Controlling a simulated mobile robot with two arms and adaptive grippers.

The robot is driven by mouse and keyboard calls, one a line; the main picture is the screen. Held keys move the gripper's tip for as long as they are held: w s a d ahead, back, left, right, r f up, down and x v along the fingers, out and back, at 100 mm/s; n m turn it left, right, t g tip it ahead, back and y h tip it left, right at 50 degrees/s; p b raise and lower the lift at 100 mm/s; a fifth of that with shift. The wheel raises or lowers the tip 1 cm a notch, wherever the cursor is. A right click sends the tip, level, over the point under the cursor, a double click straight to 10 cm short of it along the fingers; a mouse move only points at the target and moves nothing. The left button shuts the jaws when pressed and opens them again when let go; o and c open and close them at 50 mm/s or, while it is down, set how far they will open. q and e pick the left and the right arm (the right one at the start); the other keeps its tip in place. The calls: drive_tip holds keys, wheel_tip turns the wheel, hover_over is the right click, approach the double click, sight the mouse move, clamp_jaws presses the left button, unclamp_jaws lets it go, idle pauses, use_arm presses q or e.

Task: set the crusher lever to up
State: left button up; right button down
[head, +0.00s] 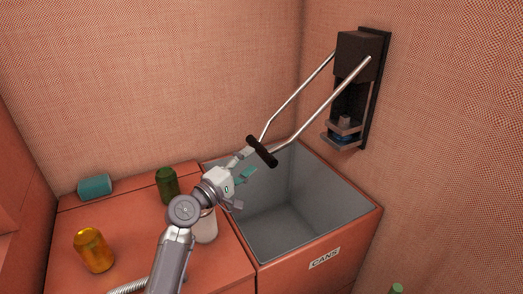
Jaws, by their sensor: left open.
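The crusher (358,58) is a dark box on a black plate on the right wall. Its lever (318,108) is two silver rods that slope down and left from the box to a black crossbar handle (262,151). The handle hangs lower than the box, over the back left of the bin. My left gripper (246,174) is open, with teal on a finger, just below and left of the handle. It looks empty; whether a finger touches the handle I cannot tell. My right gripper is not in view.
A grey-lined bin (318,262) labelled CANS stands under the crusher. On the red counter (130,215) are a teal can (95,187) on its side, a dark green can (167,186), an orange can (94,250) and a pale container (205,228) partly behind my arm. Something blue sits in the crusher.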

sight(258, 153)
use_arm(q)
drive_tip(key=x, duration=0.4)
drive_tip(key=shift+w+d+r, duration=0.15)
drive_tip(key=shift+w+d, duration=0.25)
drive_tip(key=shift+w, duration=0.05)
drive_tip(key=shift+w+d, duration=0.15)
drive_tip(key=shift+w, duration=0.1)
drive_tip(key=shift+c, duration=0.5)
drive_tip(key=c, duration=0.8)
clamp_jaws()
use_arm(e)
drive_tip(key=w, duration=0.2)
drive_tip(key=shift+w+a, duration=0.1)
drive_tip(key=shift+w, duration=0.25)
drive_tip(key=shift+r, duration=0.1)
